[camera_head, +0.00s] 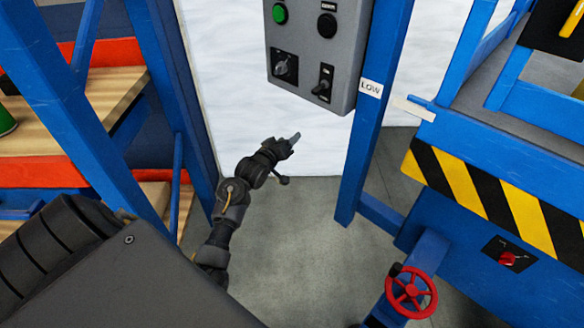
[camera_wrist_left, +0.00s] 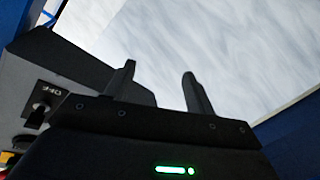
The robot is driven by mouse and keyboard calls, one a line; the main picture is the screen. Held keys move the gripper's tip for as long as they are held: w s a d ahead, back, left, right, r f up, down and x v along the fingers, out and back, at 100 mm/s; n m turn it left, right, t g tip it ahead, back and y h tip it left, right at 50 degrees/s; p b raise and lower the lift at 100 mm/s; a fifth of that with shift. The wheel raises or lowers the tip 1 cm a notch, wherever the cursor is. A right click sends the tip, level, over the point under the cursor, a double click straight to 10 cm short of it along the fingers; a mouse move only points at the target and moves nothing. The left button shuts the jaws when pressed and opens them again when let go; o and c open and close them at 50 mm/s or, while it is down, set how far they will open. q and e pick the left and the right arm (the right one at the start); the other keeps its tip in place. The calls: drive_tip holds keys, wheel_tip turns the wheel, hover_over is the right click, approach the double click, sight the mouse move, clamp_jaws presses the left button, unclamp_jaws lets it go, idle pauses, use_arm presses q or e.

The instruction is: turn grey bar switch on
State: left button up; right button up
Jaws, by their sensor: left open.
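A grey control panel (camera_head: 312,45) hangs at the top middle of the head view. Its lower row has a dark rotary-looking switch (camera_head: 285,66) at left and a dark plate with a grey bar-like lever (camera_head: 322,87) at right. Which one the task means is not certain. My left gripper (camera_head: 294,140) is below the panel, apart from it. In the left wrist view its two fingers (camera_wrist_left: 158,90) are spread with nothing between them. A switch with an OFF label (camera_wrist_left: 41,107) shows at the left edge of that view. My right gripper is not in view.
A green button (camera_head: 280,13) and a black knob (camera_head: 327,25) sit higher on the panel. A blue post (camera_head: 370,110) with a LOW label stands right of it. A red valve wheel (camera_head: 411,292) is at lower right. Shelving (camera_head: 95,100) stands left. Open floor (camera_head: 290,240) lies below.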

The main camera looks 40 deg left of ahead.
use_arm(q)
drive_tip(key=s+d+f+m+g+h+p, duration=0.1)
drive_tip(key=s+d+f+g+p, duration=0.1)
drive_tip(key=f, duration=0.8)
drive_tip(key=shift+s+d+f+m+g+p, duration=0.15)
drive_tip(key=shift+s+d+m+g+p, duration=0.15)
drive_tip(key=shift+d+p, duration=0.6)
drive_tip(key=shift+d, duration=0.1)
